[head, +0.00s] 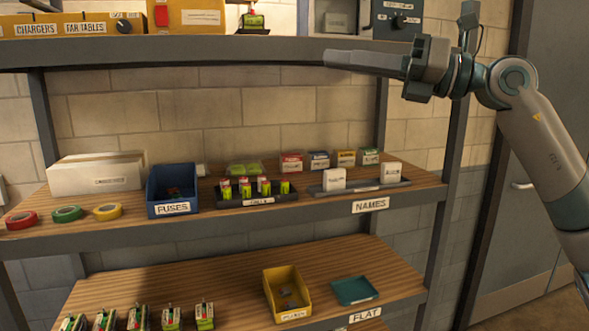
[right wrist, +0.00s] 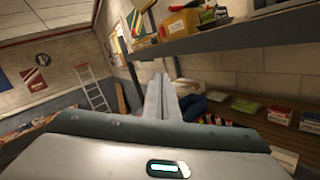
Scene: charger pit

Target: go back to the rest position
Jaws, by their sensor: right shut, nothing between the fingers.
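My right gripper (head: 345,58) reaches in from the right in the head view. It points left, just in front of the top shelf's front edge. Its fingers are shut and empty. In the right wrist view the shut fingers (right wrist: 160,98) lie side by side, with the shelf rack beyond them. My left gripper is not in view.
The top shelf (head: 200,50) lies close beside the right gripper. The middle shelf (head: 290,212) holds a blue fuse bin (head: 172,205), a dark battery tray (head: 232,200) and tape rolls. The lower shelf holds a yellow bin (head: 268,310) and a teal tray (head: 374,299). A ladder (right wrist: 95,97) stands far left.

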